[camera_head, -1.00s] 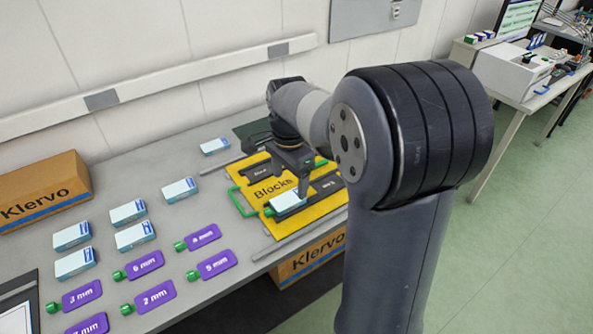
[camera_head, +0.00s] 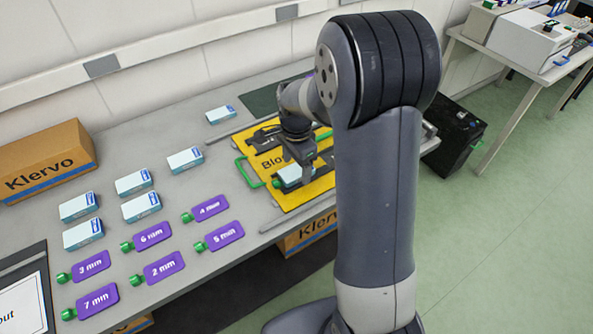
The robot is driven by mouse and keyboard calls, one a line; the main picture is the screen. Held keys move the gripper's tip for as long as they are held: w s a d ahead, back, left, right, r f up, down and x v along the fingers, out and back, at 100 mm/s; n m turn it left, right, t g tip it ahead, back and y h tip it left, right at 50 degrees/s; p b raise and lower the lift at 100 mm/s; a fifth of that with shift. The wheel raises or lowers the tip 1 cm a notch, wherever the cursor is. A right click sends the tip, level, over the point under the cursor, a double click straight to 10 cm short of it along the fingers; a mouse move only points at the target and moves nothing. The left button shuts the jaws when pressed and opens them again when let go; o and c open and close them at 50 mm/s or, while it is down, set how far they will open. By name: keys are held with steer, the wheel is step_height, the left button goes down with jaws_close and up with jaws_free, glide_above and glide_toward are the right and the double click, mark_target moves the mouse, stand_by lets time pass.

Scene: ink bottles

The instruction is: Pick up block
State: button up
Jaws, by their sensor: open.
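White-and-blue blocks lie on the grey table: several stand in a loose group on the left, among them one block (camera_head: 133,182), another block (camera_head: 185,160) and a farther block (camera_head: 220,114). One more block (camera_head: 289,178) lies on the yellow board (camera_head: 250,164) marked "Blo…", near its front. My gripper (camera_head: 303,173) points down at that block, at its right end. It is small here, and its fingertips are partly hidden, so I cannot tell whether they touch the block. My arm hides the right part of the board.
Purple tags with green ends, such as the "2 mm" tag (camera_head: 164,267), lie at the front of the table. A cardboard Klervo box (camera_head: 48,162) stands at the back left. Rails (camera_head: 298,206) flank the board. A black box (camera_head: 455,142) stands on the floor at right.

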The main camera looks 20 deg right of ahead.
steer(key=shift+f, duration=0.5)
jaws_close()
stand_by(0.4)
